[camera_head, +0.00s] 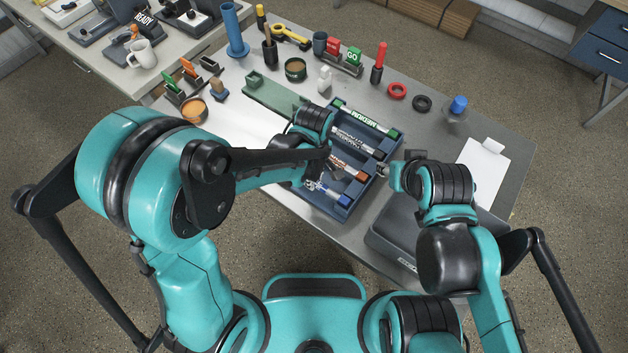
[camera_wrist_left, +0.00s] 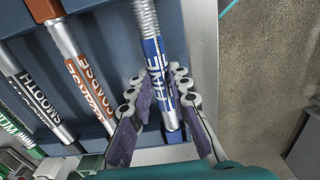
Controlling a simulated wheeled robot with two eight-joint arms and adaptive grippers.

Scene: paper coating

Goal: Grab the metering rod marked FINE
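The metering rod marked FINE (camera_wrist_left: 153,50) has a blue label and lies in a blue rod tray (camera_head: 345,213). In the head view the FINE rod (camera_head: 343,201) is the nearest one, partly covered by my left arm. My left gripper (camera_wrist_left: 158,82) is over it, with its two fingers apart on either side of the blue label. I see no clear grip on the rod. The left gripper's fingers are mostly hidden in the head view. My right gripper (camera_head: 393,176) is just right of the tray; its fingers are too small to judge.
Rods marked COARSE (camera_wrist_left: 82,75), orange, SMOOTH (camera_wrist_left: 27,85), black, and MEDIUM (camera_head: 358,114), green, lie beside FINE. A dark grey box (camera_head: 385,232) is right of the tray, with a white clipboard (camera_head: 483,165) beyond. Cups and tools line the table's far side.

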